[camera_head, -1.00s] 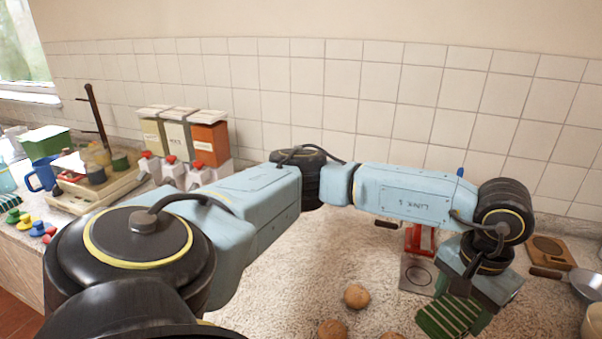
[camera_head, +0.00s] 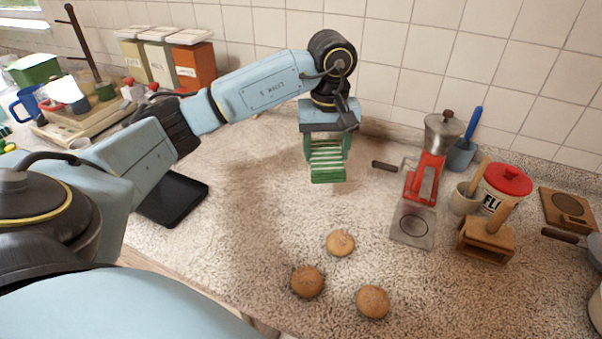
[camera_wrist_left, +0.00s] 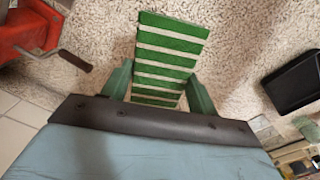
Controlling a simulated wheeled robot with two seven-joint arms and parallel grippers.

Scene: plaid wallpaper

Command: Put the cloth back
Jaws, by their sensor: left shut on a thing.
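The cloth (camera_head: 327,160) has green and white stripes. My left gripper (camera_head: 326,150) is shut on it and holds it above the speckled countertop, near the middle of the head view. In the left wrist view the cloth (camera_wrist_left: 168,55) hangs between the two green fingers (camera_wrist_left: 160,90) and looks flat and stiff. Its far end lies over bare countertop. My right gripper is not in view.
Several round buns lie in front, one of them nearest (camera_head: 340,243). A red grinder (camera_head: 426,178) with a side crank stands to the right. A black tray (camera_head: 172,199) lies to the left.

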